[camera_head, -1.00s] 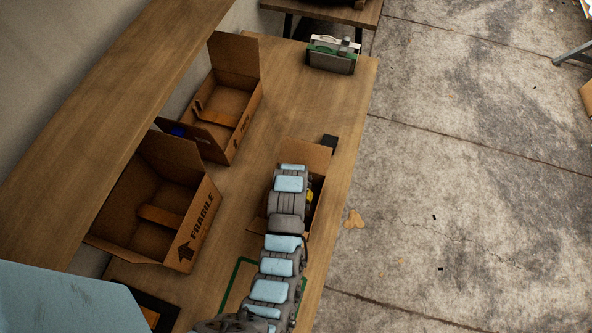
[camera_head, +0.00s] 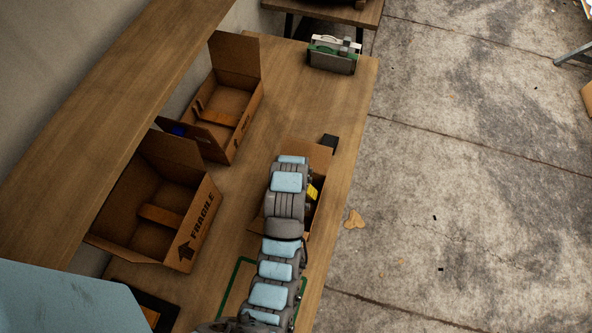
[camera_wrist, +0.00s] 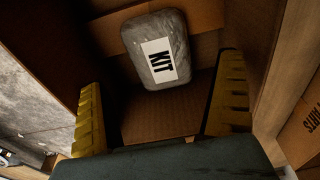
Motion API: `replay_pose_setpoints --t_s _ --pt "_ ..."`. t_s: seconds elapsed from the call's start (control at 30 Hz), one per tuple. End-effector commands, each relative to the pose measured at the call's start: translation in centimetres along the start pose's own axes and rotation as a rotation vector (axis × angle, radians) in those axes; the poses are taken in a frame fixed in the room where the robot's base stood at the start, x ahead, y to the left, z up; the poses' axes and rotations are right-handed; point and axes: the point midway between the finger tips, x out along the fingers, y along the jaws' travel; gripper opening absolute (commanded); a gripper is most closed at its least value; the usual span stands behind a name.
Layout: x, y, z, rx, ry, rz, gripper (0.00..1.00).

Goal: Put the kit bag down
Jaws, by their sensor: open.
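The kit bag (camera_wrist: 156,48) is a grey, rounded bag with a white label reading KIT. In the wrist view it lies inside a cardboard box, against the brown cardboard beyond my fingertips. My gripper (camera_wrist: 160,108) is open, its yellow ridged fingers apart with nothing between them, and it points into the box. The bag appears ahead of the fingers and not held. In the head view my arm covers most of the open box (camera_head: 318,157), and the bag is hidden there. A yellow part of my gripper shows beside the arm.
Two open cardboard boxes, one marked FRAGILE (camera_head: 199,222) and one behind it (camera_head: 241,75), stand on the wooden table (camera_head: 300,95) to the left. A shelf (camera_head: 90,120) overhangs the left side. A green and grey case (camera_head: 332,60) stands at the far end. A small black object (camera_head: 330,141) sits by the box.

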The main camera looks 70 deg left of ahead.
Motion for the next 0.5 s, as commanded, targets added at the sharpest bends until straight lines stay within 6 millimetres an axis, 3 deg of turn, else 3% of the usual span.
replay_pose_setpoints --t_s 0.23,0.5 --pt "-3.9 0.0 -0.1 0.0 0.001 0.0 1.0" --pt "-5.5 0.0 -0.1 0.0 0.0 0.0 1.0"
